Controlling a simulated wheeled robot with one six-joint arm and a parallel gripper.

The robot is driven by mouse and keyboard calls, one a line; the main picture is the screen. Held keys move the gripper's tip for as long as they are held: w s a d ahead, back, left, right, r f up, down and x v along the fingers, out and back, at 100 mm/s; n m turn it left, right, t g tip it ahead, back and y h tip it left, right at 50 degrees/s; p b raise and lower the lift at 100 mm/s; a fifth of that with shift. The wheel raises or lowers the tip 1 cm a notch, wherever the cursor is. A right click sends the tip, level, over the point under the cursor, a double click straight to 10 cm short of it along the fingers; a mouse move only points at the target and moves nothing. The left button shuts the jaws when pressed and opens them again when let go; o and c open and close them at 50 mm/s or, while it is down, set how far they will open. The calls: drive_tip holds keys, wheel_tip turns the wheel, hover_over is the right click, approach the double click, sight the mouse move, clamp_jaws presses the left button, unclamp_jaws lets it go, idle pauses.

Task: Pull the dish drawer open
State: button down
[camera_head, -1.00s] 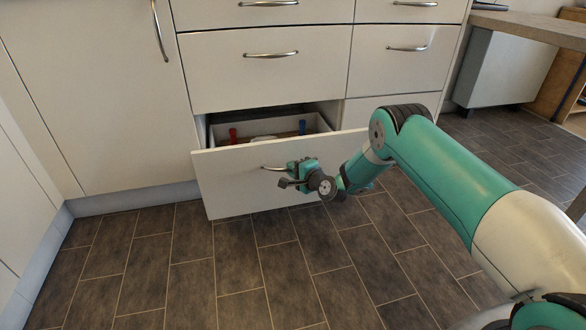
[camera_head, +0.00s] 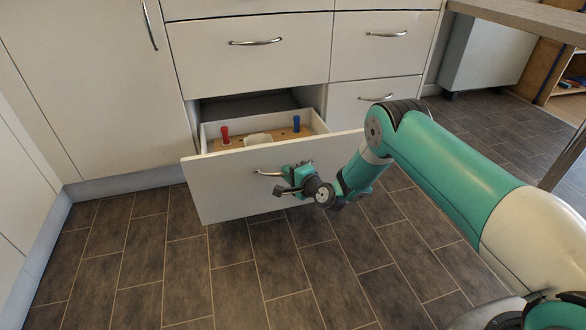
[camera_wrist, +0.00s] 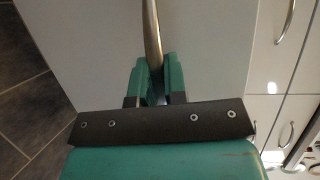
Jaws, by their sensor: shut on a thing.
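The dish drawer (camera_head: 235,186) is the bottom left drawer, pulled well out from the cabinet. Inside I see a red-topped thing (camera_head: 225,135), a blue-topped thing (camera_head: 296,123) and a white thing (camera_head: 258,138) on a brown wooden-looking base. My gripper (camera_head: 284,181) is at the drawer's front, shut on the curved metal handle (camera_head: 266,173). In the wrist view the handle (camera_wrist: 152,35) runs between the two green fingers of my gripper (camera_wrist: 153,75). Part of the handle is hidden by the gripper.
Closed drawers with metal handles stand above (camera_head: 250,57) and to the right (camera_head: 370,100). A tall cabinet door (camera_head: 90,90) is at the left. The dark tiled floor (camera_head: 150,260) in front is clear. A wooden-topped table (camera_head: 520,22) stands at the right.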

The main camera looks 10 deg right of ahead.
drive_tip(key=shift+d, duration=0.15)
drive_tip(key=c, duration=1.2)
unclamp_jaws()
drive_tip(key=shift+s, duration=0.15)
drive_tip(key=p+v, duration=1.7)
drive_tip(key=p, duration=0.2)
